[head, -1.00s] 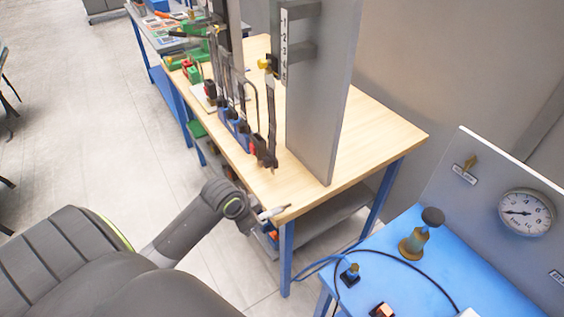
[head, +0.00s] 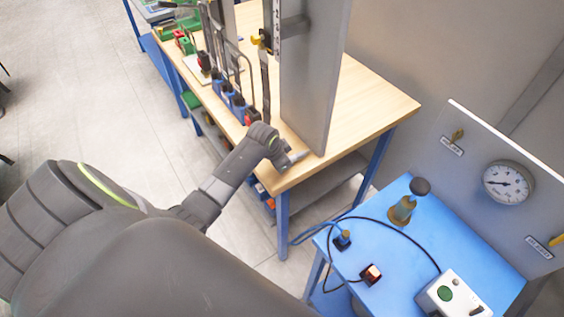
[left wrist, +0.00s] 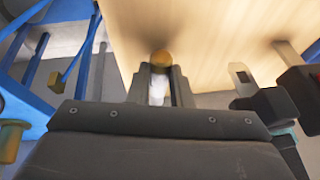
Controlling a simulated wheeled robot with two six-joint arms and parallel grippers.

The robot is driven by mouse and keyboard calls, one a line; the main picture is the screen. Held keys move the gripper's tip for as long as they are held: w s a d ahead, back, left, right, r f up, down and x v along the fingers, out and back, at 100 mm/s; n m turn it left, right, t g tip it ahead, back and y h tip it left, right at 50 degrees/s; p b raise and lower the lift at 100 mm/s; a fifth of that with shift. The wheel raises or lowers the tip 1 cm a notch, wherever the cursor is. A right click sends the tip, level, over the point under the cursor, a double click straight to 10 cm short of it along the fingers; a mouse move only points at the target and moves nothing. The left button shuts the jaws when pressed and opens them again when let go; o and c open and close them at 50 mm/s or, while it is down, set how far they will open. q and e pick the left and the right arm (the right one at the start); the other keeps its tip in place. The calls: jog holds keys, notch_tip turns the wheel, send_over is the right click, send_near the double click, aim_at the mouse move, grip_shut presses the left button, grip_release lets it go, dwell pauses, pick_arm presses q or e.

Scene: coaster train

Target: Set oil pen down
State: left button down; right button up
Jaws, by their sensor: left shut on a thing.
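My left gripper (head: 296,158) is at the near right end of the wooden bench top (head: 368,105), beside the foot of the upright grey panel (head: 312,85). In the left wrist view the gripper (left wrist: 158,80) is shut on the oil pen (left wrist: 157,90), which has a pale body and an amber round end (left wrist: 161,58). The amber end points toward the bench top (left wrist: 210,35). I cannot tell whether it touches the wood. The pen is hard to make out in the head view. My right gripper is not in view.
Blue holders with tools (head: 235,103) line the bench's left edge. A blue table (head: 395,255) at the right carries a brass fitting with a dark knob (head: 405,207), cables and a white box (head: 452,297). A pressure gauge (head: 508,183) is on the panel behind it.

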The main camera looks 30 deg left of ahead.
pick_arm(q)
jog(key=shift+f, duration=0.9)
jog(key=c, duration=1.6)
grip_release()
jog(key=shift+s+f, duration=0.1)
jog(key=shift+f, duration=0.05)
jog(key=shift+r, duration=0.45)
jog(key=v, duration=1.1)
jog(key=shift+s+r+b, duration=0.15)
jog(key=shift+r+b, duration=0.05)
jog(key=shift+b, duration=0.2)
